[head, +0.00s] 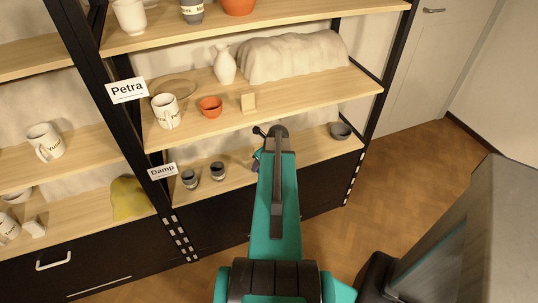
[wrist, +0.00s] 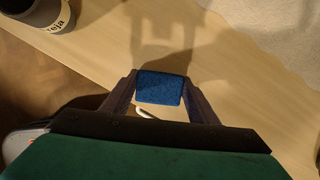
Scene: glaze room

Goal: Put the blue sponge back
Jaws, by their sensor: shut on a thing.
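The blue sponge (wrist: 160,88) is between the two fingers of my gripper (wrist: 160,84) in the wrist view, and the fingers are shut on it. Their shadow falls on the pale wooden shelf board (wrist: 110,42), and a gap seems to separate sponge and board; the exact height I cannot tell. In the head view my arm reaches toward the shelving and hides most of the gripper and the sponge.
A dark cup with lettering (wrist: 40,14) stands at the upper left in the wrist view. In the head view, the "Damp" label (head: 162,170), two small dark cups (head: 190,179) and a grey bowl (head: 341,131) are on the lower shelf. Black uprights (head: 372,85) frame the shelving.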

